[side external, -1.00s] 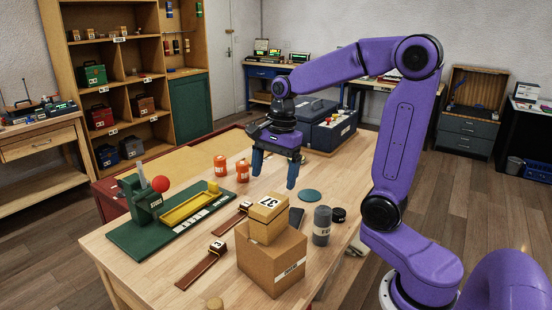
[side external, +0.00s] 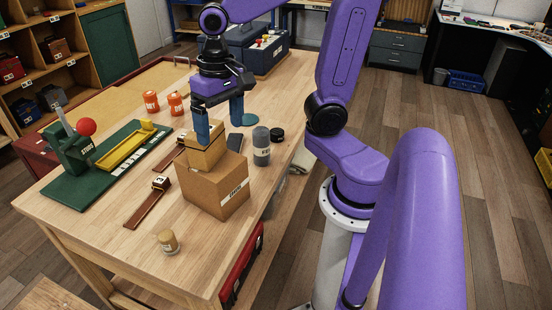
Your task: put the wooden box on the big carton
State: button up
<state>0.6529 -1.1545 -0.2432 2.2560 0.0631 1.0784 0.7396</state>
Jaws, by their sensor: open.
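The wooden box (side external: 206,158) is a small tan block. It sits on top of the big carton (side external: 225,192), a brown cardboard cube with a white label near the table's right edge. My gripper (side external: 219,134) is open, pointing down with blue fingers spread. Its left finger overlaps the far top edge of the box in the picture and hides part of its top. The right finger hangs to the right, behind the box. I cannot tell whether the left finger touches the box.
A grey bottle (side external: 261,147) and a black lid (side external: 277,135) stand right of the carton. A green stapler-like press (side external: 72,160) and orange cups (side external: 175,104) stand further left.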

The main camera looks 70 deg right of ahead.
jog(key=s+a+f+n, duration=0.1)
jog(key=s+f+n, duration=0.1)
jog(key=s+n, duration=0.4)
jog(key=s+a+f+n, duration=0.1)
jog(key=s+f+n, duration=0.2)
jog(key=s+n, duration=0.4)
jog(key=n, duration=0.2)
jog(key=shift+n, duration=0.3)
